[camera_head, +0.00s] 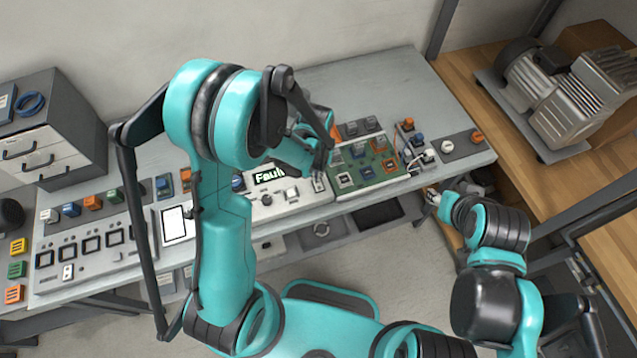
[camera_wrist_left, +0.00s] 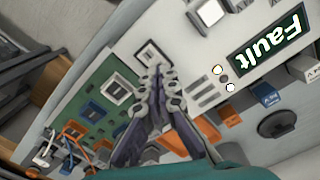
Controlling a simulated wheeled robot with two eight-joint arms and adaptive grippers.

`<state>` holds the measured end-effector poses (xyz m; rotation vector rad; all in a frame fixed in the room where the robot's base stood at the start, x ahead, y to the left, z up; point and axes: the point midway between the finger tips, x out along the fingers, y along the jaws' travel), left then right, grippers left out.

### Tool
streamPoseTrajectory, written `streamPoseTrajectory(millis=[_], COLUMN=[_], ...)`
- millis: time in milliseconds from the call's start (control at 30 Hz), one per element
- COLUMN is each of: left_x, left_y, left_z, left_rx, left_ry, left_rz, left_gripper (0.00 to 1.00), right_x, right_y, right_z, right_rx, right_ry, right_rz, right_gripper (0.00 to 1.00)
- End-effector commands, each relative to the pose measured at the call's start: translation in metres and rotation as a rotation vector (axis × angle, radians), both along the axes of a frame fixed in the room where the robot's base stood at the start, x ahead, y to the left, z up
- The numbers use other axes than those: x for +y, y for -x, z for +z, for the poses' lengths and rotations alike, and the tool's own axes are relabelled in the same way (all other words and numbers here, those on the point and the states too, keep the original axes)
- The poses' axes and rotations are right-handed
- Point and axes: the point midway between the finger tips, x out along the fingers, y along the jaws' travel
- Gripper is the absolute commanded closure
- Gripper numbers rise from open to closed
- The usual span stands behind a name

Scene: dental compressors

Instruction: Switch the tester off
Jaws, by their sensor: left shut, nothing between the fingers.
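The tester (camera_head: 292,205) is a white panel on the grey workbench, and its display (camera_head: 270,176) reads "Fault". In the left wrist view the display (camera_wrist_left: 270,42) is lit, and a small switch in a dark frame (camera_wrist_left: 149,50) sits near the panel's edge. My left gripper (camera_head: 322,172) is over this end of the tester, shut and empty. In the left wrist view the closed fingertips (camera_wrist_left: 158,72) are right by the switch and partly cover it; I cannot tell whether they touch. My right gripper (camera_head: 432,196) is low by the bench's front edge, its fingers unclear.
A green circuit board (camera_head: 364,167) lies just right of the tester. Several small orange and blue parts stand along the back of the bench. A grey drawer unit (camera_head: 50,130) stands at the left. A compressor (camera_head: 570,90) sits on the wooden table at the right.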

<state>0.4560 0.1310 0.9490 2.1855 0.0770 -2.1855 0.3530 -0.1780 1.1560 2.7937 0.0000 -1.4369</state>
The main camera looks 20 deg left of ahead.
Motion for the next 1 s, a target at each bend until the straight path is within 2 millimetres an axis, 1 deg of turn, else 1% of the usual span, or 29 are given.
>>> streamPoseTrajectory(millis=[1000], left_x=[0.0], left_y=[0.0], left_z=[-0.016], left_rx=[0.0], left_ry=[0.0], left_rz=[0.0], left_gripper=[1.0], right_x=[0.0], right_y=[0.0], right_z=[-0.016], right_rx=[0.0], right_ry=[0.0], right_rz=[0.0], right_gripper=[0.6])
